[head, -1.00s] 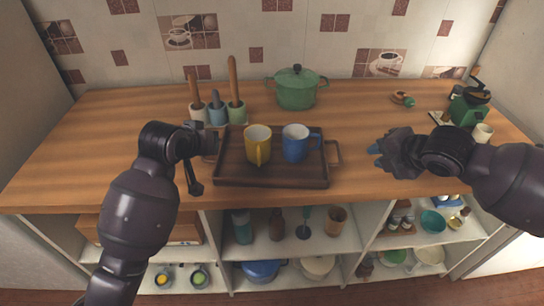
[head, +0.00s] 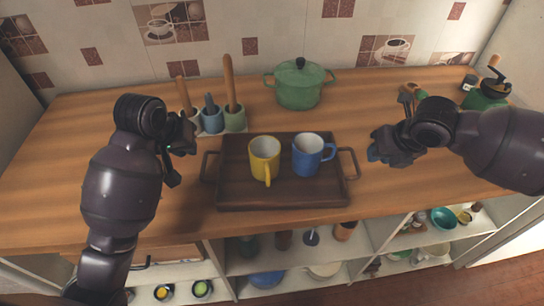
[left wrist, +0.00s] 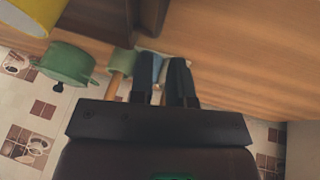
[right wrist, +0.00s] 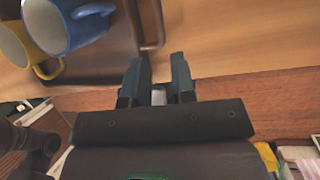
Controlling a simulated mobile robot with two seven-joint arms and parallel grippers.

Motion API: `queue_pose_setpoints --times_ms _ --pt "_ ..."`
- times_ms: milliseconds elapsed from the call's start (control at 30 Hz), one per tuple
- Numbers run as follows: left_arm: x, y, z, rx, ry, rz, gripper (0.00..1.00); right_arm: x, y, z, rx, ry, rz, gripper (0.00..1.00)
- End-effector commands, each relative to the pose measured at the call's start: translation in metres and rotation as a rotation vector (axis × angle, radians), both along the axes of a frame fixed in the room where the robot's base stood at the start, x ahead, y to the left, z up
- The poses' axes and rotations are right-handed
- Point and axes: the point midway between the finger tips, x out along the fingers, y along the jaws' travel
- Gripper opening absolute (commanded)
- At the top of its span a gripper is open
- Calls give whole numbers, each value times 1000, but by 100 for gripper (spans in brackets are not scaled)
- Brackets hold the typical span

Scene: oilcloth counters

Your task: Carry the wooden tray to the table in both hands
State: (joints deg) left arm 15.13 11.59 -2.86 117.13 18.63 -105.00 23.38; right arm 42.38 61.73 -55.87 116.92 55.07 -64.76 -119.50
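The dark wooden tray (head: 290,196) lies on the wooden counter, with a looped handle at each end. A yellow mug (head: 264,158) and a blue mug (head: 308,155) stand upright in it. My left gripper (head: 176,168) is left of the left handle (head: 208,167), apart from it. Its fingers (left wrist: 163,82) look open with nothing between them. My right gripper (head: 378,156) is right of the right handle (head: 351,163), apart from it. Its fingers (right wrist: 160,78) are open and empty, and the handle shows just beyond them in the right wrist view (right wrist: 155,28).
A green lidded pot (head: 299,86) stands behind the tray. Pestles in small pots (head: 212,120) stand behind my left gripper. A green coffee grinder (head: 487,94) is at the back right. Open shelves (head: 300,258) with crockery are below the counter. The counter's front strip is clear.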

Motion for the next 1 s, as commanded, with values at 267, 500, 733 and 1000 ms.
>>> queue_pose_setpoints --times_ms 267,500,733,1000 --pt "0 0 0 0 0 0 17 0 0 0 0 0 0 24" --pt "2 -1 -4 0 1 0 17 2 1 -4 1 0 -1 24" --pt "12 -5 -30 -1 3 1 17 11 8 -30 1 2 -1 24" --pt "29 -11 -69 -1 4 0 17 27 16 -68 2 1 -1 24"
